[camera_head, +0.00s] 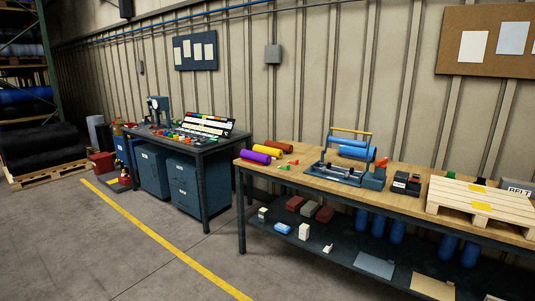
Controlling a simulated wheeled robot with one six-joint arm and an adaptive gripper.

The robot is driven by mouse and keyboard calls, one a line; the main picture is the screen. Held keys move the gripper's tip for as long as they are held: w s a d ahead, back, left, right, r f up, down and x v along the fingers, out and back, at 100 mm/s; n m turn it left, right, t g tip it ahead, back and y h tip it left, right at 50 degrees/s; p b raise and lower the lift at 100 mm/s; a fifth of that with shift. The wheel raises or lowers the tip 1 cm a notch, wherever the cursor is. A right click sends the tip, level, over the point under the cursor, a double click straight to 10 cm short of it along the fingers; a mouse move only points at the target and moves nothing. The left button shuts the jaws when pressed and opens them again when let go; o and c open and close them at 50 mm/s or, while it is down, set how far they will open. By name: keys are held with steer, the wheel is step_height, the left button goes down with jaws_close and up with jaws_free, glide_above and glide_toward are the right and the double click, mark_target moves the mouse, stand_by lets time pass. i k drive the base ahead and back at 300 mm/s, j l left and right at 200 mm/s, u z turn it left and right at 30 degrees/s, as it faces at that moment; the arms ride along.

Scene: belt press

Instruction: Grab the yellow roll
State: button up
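The yellow roll (267,151) lies on the left end of the long wooden-topped workbench (405,202). A purple roll (255,157) lies just in front of it and an orange-brown roll (279,146) just behind it, all roughly parallel. The yellow roll is partly hidden by the purple one. I cannot tell whether the rolls touch. My gripper is not in view.
Small red and green pieces (288,164) lie right of the rolls. A blue press (340,173) with a blue roll stands farther right, then a wooden pallet (480,199). A dark bench (205,146) stands left. Open floor (130,245) lies in front.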

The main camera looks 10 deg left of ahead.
mark_target(275, 153)
steer(key=i+j+u, duration=0.1)
steer(key=i+j, duration=0.2)
steer(key=i, duration=0.45)
steer(key=i+j, duration=0.25)
steer(key=i, duration=0.45)
steer(key=i+j+u, duration=0.15)
steer(key=i, duration=0.6)
steer(key=i+j+u, duration=0.1)
steer(key=i, duration=0.65)
steer(key=j, duration=0.1)
